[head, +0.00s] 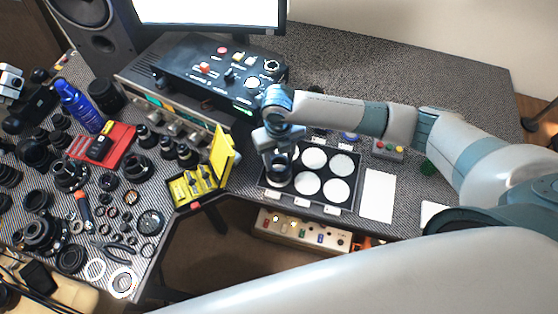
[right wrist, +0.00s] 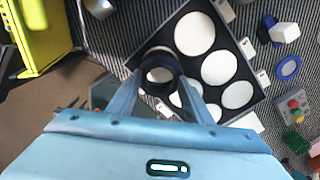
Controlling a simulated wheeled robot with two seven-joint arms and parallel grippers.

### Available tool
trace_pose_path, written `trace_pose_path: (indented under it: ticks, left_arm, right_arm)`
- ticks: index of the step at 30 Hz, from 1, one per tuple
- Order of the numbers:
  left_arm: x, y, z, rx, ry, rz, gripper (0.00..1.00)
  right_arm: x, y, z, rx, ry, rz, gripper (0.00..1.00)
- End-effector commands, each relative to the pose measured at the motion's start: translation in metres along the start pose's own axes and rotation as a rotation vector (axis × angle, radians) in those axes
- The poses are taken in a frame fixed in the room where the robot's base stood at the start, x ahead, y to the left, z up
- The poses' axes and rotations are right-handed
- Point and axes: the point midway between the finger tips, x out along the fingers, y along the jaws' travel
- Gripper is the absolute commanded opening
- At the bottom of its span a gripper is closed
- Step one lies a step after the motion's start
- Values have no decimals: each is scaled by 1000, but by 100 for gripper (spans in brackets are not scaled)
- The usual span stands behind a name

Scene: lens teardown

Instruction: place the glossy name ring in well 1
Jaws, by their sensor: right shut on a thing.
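My right gripper (head: 279,153) is shut on a dark ring (right wrist: 158,68), which I take to be the glossy name ring. The ring also shows below the fingers in the head view (head: 279,176). It is over the left end of a dark tray (head: 311,203) with several round wells with white floors. A pale patch shows through the ring's opening. Whether the ring touches the tray or is just above it, I cannot tell. The well labels are too small to read. My left gripper is not in view.
An open yellow case (head: 221,157) stands left of the tray. A white card (head: 378,195) lies to its right, and a button box (head: 387,149) is behind that. A control console (head: 215,75) stands behind left. Many lens parts crowd the left table.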

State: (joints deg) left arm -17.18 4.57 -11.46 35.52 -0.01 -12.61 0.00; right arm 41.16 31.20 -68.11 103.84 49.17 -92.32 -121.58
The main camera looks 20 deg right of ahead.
Motion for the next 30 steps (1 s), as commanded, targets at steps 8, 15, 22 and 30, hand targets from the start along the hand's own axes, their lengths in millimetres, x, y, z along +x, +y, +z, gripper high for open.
trace_pose_path:
  ticks: [8, 15, 22, 30]
  left_arm:
    - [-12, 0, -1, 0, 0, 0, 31]
    - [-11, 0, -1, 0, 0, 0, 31]
    - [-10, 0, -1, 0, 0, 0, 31]
    - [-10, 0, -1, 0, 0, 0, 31]
  right_arm:
    - [24, 0, -1, 1, 0, -1, 10]
    - [25, 0, 0, 0, 0, -1, 10]
    - [28, 0, -1, 0, 0, -1, 64]
    - [27, 0, -1, 0, 0, -1, 64]
